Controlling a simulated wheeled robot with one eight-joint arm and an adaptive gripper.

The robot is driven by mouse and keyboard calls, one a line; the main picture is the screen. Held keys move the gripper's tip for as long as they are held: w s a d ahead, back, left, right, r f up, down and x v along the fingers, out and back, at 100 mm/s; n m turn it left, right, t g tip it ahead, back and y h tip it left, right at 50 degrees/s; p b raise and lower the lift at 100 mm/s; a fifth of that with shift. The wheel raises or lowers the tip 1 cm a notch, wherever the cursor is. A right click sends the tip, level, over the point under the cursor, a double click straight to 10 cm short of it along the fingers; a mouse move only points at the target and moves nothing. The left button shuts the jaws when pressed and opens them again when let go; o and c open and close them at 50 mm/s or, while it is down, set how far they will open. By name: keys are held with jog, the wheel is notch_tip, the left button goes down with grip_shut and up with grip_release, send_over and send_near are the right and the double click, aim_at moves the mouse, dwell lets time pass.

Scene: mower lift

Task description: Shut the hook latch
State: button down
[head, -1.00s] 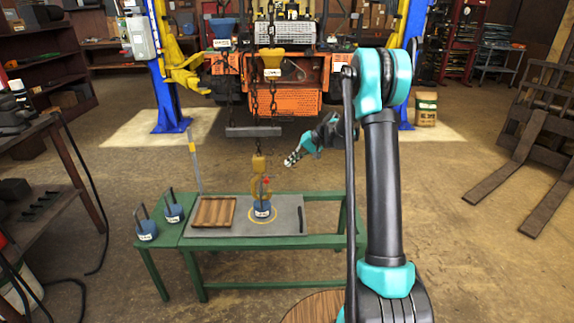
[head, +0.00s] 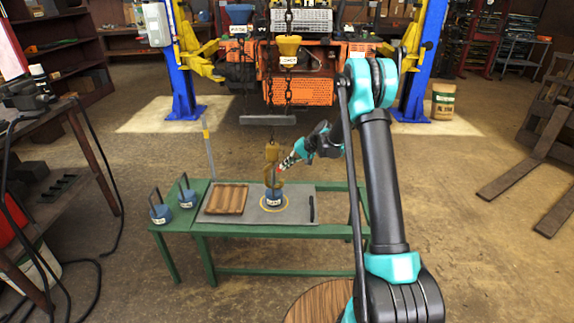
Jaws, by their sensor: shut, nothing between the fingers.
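The yellow hook (head: 271,153) hangs on a chain above the bench. It is at the handle of a blue weight (head: 274,198) that stands inside a yellow ring on the grey mat (head: 222,217). The hook's latch is too small, and too close behind my fingertips, to tell how far it stands open. My gripper (head: 286,163) is shut and empty. It reaches in from the right, with its tips at the right side of the hook; I cannot tell whether they touch it.
A wooden tray (head: 227,199) lies left of the weight. Two more blue weights (head: 160,214) (head: 187,197) stand on the green side table. A grey bar (head: 268,120) hangs behind the hook. An orange mower (head: 302,87) stands between blue lift posts.

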jog(key=shift+d+f+y, duration=0.2)
jog(key=shift+f+y, duration=0.25)
jog(key=shift+y, duration=0.15)
jog(key=shift+d+f+y, duration=0.15)
jog(key=shift+f+y, duration=0.25)
jog(key=shift+y, duration=0.2)
notch_tip(320, 180, down, 3)
jog(key=y, duration=0.3)
jog(key=shift+f+m, duration=0.2)
jog(key=shift+m, duration=0.1)
dwell(0.4)
jog(key=shift+r, duration=0.1)
jog(key=shift+r, duration=0.7)
jog(key=shift+d, duration=0.15)
